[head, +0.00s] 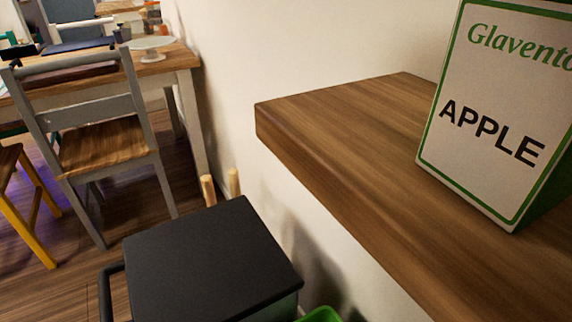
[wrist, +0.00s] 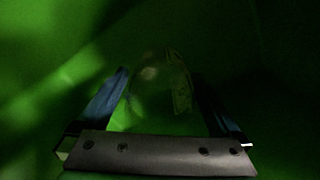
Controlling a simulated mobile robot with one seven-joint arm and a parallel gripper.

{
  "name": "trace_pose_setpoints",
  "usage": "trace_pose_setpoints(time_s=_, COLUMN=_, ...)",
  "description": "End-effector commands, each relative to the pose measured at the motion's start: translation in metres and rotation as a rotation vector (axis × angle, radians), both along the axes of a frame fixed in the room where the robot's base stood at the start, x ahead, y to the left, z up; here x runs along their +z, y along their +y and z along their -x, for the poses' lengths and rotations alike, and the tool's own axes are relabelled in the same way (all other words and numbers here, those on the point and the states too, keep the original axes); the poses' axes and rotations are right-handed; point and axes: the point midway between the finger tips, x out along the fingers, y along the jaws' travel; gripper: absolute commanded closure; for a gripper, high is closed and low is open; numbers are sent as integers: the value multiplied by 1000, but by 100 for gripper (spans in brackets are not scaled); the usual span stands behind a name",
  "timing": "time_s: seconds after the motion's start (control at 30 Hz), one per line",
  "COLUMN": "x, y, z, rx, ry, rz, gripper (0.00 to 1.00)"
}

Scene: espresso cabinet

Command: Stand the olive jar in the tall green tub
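The wrist view is dark and filled with green walls, which look like the inside of the green tub (wrist: 50,60). My gripper (wrist: 160,80) is down among these walls, its two fingers wide apart. A clear, dim shape with a pale yellowish label (wrist: 181,82), apparently the olive jar, shows between the fingertips. I cannot tell whether the fingers touch it, or whether its base rests on the tub floor. In the head view only a bright green rim (head: 321,314), likely the tub's, shows at the bottom edge. The jar and gripper are out of the head view.
A wooden shelf (head: 345,135) juts from the wall at right, bearing a white and green APPLE carton (head: 495,115). A black flat-topped box (head: 210,260) stands left of the green rim. A grey chair (head: 100,150) and a table (head: 165,65) stand farther back left.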

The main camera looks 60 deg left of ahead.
Motion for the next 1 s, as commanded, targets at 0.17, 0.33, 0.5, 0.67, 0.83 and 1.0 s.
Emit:
trace_pose_setpoints(time_s=0.17, x=3, y=0, z=0, rx=1, ry=-1, rz=-1, gripper=0)
trace_pose_setpoints(time_s=0.33, x=28, y=0, z=-1, rx=-1, ry=-2, rz=-1, gripper=0)
trace_pose_setpoints(time_s=0.5, x=67, y=0, z=-1, rx=-2, ry=-1, rz=-1, gripper=0)
trace_pose_setpoints(time_s=0.67, x=99, y=0, z=-1, rx=-1, ry=-1, rz=-1, gripper=0)
trace_pose_setpoints(time_s=0.83, x=118, y=0, z=0, rx=0, ry=0, rz=0, gripper=0)
trace_pose_setpoints(time_s=1.0, x=124, y=0, z=0, rx=0, ry=-1, rz=-1, gripper=0)
